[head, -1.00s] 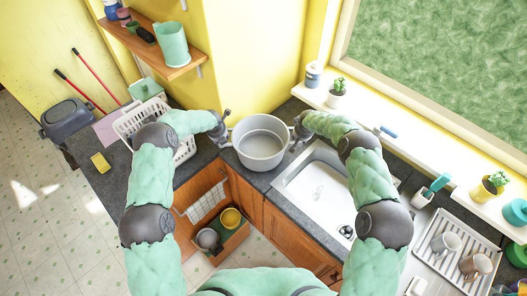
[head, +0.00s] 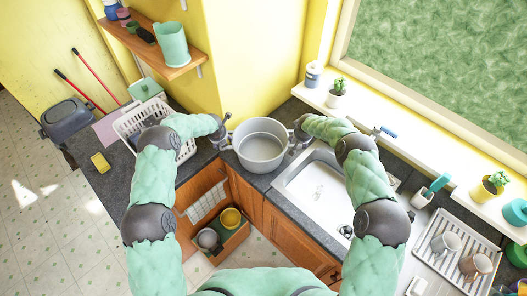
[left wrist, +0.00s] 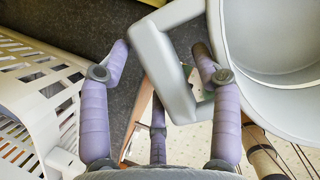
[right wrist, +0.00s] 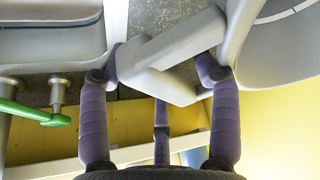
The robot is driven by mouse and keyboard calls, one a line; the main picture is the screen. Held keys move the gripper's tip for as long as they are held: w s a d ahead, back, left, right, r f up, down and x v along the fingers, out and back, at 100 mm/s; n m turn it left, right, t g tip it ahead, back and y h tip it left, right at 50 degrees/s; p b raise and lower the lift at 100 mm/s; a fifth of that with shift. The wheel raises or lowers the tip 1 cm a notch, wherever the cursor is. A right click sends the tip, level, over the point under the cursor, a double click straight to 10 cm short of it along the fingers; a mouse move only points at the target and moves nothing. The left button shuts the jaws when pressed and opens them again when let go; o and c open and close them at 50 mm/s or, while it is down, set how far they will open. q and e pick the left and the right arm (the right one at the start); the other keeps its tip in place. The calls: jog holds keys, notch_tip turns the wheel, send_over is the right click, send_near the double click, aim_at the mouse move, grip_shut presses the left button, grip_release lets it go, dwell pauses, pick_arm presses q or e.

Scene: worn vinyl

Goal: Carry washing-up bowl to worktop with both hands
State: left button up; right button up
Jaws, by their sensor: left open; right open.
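The grey washing-up bowl (head: 261,163) stands upright on the dark worktop (head: 116,192) at the corner, between the sink and the white basket. It looks empty. My left gripper (head: 222,133) is at its left side; in the left wrist view the open fingers (left wrist: 160,60) are on either side of the bowl's handle (left wrist: 165,75). My right gripper (head: 297,137) is at its right side; in the right wrist view the open fingers (right wrist: 160,68) are on either side of the other handle (right wrist: 165,65). I cannot tell whether any finger touches.
A white laundry basket (head: 133,121) stands left of the bowl. The sink (head: 322,191) with its tap (head: 382,131) lies to the right. A wooden shelf (head: 150,50) hangs above left. Bare worktop shows around the yellow sponge (head: 101,163).

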jog(key=shift+r, duration=0.1)
pick_arm(q)
jog(key=v, duration=1.2)
pick_arm(e)
jog(key=v, duration=1.2)
jog(key=shift+s, duration=0.1)
pick_arm(q)
jog(key=shift+s+f, duration=0.1)
